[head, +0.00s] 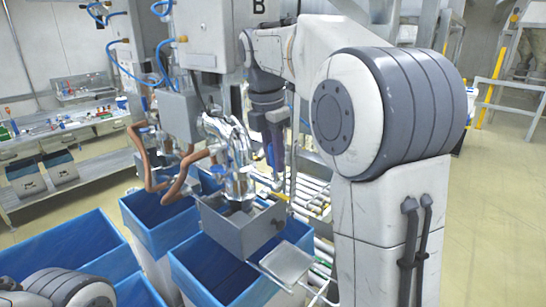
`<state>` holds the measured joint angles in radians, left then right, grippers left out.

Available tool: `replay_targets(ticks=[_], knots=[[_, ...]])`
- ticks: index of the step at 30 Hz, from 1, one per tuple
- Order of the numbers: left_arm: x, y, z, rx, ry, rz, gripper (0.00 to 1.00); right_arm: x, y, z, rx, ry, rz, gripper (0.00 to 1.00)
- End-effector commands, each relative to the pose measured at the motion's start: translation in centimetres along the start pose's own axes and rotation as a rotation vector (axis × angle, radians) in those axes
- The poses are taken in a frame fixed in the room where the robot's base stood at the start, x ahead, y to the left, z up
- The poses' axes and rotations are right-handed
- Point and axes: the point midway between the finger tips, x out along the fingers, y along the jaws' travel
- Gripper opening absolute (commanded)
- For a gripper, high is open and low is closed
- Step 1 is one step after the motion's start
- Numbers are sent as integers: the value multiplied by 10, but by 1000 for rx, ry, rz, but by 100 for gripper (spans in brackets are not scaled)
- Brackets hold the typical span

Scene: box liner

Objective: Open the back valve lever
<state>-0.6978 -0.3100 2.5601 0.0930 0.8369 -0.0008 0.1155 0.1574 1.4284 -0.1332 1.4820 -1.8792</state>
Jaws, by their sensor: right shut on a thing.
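The filling machine's shiny metal valve and spout (238,155) stand at the centre of the head view, above a grey metal box. My right gripper (275,165) points down just to the right of the valve. It is shut on a narrow blue part, seemingly the valve lever (270,155); the contact is small and partly hidden by the fingers. I cannot tell how far the lever is turned. My left arm shows only as a link at the bottom left; its gripper is out of view.
Blue-lined boxes (205,262) stand below the machine, with a grey metal box (240,232) under the spout. Brown hoses (178,180) hang left of the valve. A roller conveyor (312,190) runs behind. A cluttered workbench (75,135) is at the left; the floor at right is open.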

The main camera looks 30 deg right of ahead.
Motion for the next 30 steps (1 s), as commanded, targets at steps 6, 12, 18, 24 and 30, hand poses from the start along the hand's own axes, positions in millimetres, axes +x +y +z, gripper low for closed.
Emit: replay_targets(ticks=[6,12,18,24,30], knots=[[0,0,0,0,0,0,50,0,4,11,3,108,-13,0],[0,0,0,0,0,0,50,0,5,14,1,163,-25,0],[0,0,0,0,0,0,50,0,6,14,-1,180,-29,0],[0,0,0,0,0,0,50,0,6,14,-1,181,-30,0],[0,0,0,0,0,0,50,1,5,14,-1,181,-31,57]])
